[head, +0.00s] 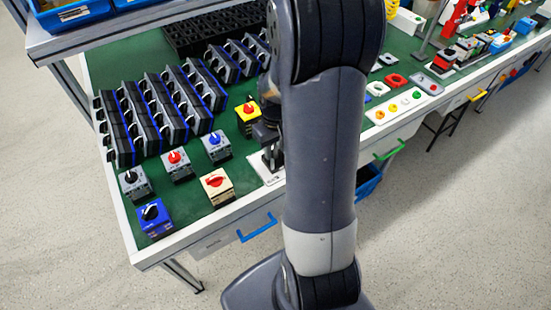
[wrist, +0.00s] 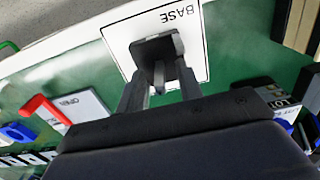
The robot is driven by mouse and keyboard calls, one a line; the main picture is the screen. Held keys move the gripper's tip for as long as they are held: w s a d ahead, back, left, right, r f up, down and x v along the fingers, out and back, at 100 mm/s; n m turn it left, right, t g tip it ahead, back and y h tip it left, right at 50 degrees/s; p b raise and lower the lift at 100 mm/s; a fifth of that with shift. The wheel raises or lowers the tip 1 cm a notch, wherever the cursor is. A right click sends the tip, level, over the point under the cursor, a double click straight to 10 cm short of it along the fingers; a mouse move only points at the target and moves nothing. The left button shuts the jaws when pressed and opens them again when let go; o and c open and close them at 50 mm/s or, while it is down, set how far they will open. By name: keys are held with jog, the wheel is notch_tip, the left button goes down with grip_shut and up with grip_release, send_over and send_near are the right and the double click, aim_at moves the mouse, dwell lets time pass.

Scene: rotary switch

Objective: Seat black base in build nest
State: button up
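The black base (wrist: 155,46) is a dark square piece with a post rising from its middle. In the wrist view it lies over the white build nest plate (wrist: 207,60) marked "BASE". The plate also shows in the head view (head: 262,171), partly hidden by my arm. My gripper (wrist: 160,66) points down at the plate, its two fingers apart with the base's post between them. The fingertips reach the base's near part; I cannot tell whether they press on it or whether the base is fully down. In the head view my arm covers most of this spot.
Finished switches stand left of the nest, among them a yellow one with a red knob (head: 248,117) close to my gripper and a cream one (head: 216,186). Racks of black modules (head: 150,110) fill the back left. Trays of coloured parts (head: 405,103) lie to the right.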

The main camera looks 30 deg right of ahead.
jog(key=shift+f, duration=0.65)
jog(key=shift+c, duration=0.4)
grip_shut()
